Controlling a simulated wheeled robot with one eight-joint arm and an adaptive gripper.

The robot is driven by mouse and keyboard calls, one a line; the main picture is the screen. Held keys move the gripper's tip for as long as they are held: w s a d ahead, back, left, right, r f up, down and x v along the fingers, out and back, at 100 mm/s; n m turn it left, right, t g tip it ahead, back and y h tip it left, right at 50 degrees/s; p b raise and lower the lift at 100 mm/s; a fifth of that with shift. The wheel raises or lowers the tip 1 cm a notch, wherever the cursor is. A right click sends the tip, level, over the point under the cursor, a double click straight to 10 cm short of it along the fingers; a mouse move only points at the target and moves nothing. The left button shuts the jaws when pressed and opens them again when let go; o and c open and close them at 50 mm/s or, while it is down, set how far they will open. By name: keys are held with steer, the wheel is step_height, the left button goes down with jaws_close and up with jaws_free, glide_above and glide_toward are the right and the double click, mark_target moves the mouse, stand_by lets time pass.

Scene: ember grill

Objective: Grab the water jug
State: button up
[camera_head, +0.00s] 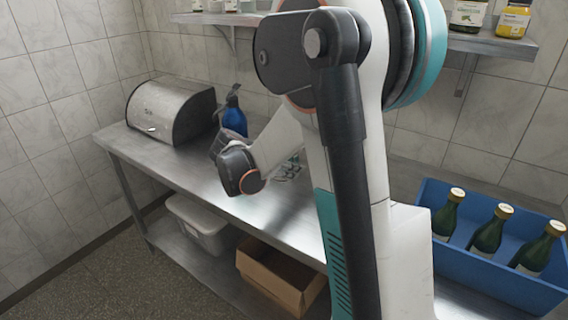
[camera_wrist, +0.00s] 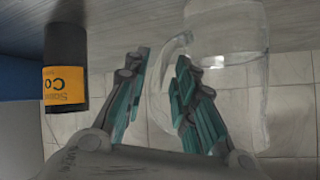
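The water jug (camera_wrist: 235,40) is clear and see-through, at the upper right of the wrist view. Its curved handle (camera_wrist: 163,58) reaches left into the gap between the fingers of my gripper (camera_wrist: 163,62). The fingers are open, one on each side of the upper handle, with room left around it. The right finger overlaps the jug's outline and hides part of the handle and side. I cannot tell whether it touches the glass. In the head view my arm covers much of the counter, and I cannot make out the jug clearly.
A dark bottle with an orange label (camera_wrist: 65,85) stands left of the fingers. A blue spray bottle (camera_head: 234,121) and a metal bread box (camera_head: 165,108) are at the back of the steel counter (camera_head: 195,165). A blue crate (camera_head: 490,275) holding green bottles (camera_head: 490,232) is at right.

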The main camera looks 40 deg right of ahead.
steer(key=shift+c, duration=0.2)
jaws_close()
steer(key=shift+r, duration=0.3)
